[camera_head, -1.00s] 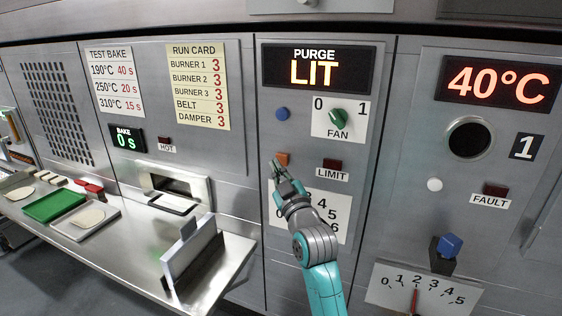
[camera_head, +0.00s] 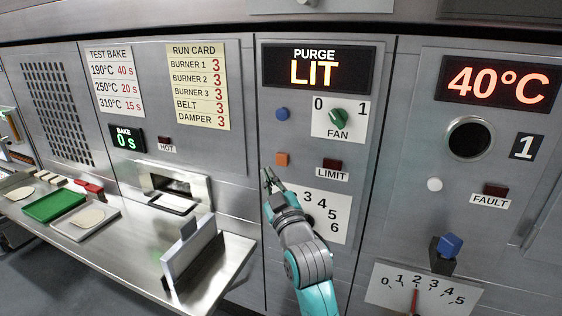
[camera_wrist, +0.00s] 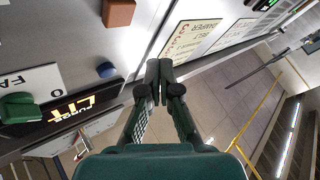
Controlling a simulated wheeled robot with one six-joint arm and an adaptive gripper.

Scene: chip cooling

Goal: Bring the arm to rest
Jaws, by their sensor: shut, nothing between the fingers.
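My gripper (camera_head: 270,180) is in front of the middle control panel, below and left of the orange button (camera_head: 282,159). It is shut and empty. In the wrist view my gripper (camera_wrist: 158,72) shows its two fingertips together, with nothing between them. My arm reaches up from the bottom of the head view and hides part of the numbered dial plate (camera_head: 327,217). The orange button also shows in the wrist view (camera_wrist: 119,12), above and left of the fingers.
The purge display (camera_head: 316,70) reads LIT, above a blue button (camera_head: 282,114) and the green fan knob (camera_head: 338,118). A steel shelf (camera_head: 130,240) juts out at left with a green tray (camera_head: 54,205). A blue-tipped lever (camera_head: 449,245) sticks out at right.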

